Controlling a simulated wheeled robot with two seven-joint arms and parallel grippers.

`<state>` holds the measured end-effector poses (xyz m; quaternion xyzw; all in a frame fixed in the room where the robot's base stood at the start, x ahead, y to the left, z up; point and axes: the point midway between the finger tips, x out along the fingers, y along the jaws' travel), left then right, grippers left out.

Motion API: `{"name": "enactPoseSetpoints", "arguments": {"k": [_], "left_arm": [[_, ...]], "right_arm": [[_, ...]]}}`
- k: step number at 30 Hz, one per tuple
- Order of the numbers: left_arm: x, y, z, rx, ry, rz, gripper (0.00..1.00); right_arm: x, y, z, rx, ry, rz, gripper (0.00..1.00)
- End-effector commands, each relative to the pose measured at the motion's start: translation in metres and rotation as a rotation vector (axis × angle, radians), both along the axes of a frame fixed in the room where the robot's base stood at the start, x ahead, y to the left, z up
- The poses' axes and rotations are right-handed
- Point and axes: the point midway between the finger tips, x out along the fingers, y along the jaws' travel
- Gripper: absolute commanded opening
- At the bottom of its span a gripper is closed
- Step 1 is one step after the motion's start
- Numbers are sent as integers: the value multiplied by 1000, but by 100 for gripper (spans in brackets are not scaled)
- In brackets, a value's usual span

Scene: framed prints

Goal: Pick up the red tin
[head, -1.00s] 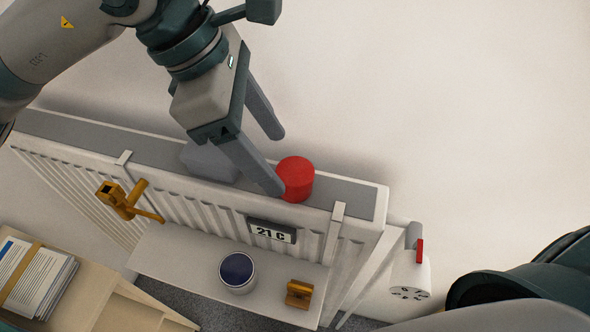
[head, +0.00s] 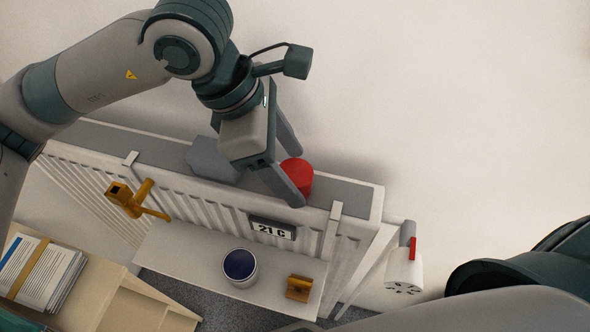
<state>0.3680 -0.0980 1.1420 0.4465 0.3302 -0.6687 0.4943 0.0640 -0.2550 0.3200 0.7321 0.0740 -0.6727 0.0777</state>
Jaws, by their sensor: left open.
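The red tin (head: 299,173) stands upright on the grey top of the white radiator (head: 355,197), toward its right end. My left gripper (head: 297,180) is open and comes down over the tin from the upper left. Its near finger passes in front of the tin and hides part of it. Its far finger is behind the tin, its tip partly hidden. I cannot tell whether the fingers touch the tin. My right gripper is not in view; only a dark part of my body shows at the lower right.
A grey block (head: 214,158) stands on the radiator left of the tin. Below is a shelf (head: 185,256) with a blue-topped tin (head: 240,266) and a brass block (head: 299,288). A valve (head: 404,268) is at right.

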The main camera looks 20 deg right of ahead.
Motion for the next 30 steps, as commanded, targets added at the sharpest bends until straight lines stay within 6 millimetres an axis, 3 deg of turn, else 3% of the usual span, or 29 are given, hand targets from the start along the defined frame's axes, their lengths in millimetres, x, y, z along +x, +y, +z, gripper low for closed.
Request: {"name": "enactPoseSetpoints", "arguments": {"k": [7, 20, 21, 27, 30], "left_arm": [[-3, -7, -19, 1, 1, 0, 64], [-2, -7, -20, 1, 0, 0, 64], [-2, -7, -20, 1, 0, 0, 62], [-2, -7, -19, 1, 0, 0, 16], [-2, -7, -19, 0, 0, 0, 16]], "right_arm": [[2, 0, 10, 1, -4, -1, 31], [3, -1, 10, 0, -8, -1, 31], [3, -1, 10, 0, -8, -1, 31], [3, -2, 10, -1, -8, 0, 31], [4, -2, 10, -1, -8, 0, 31]]}}
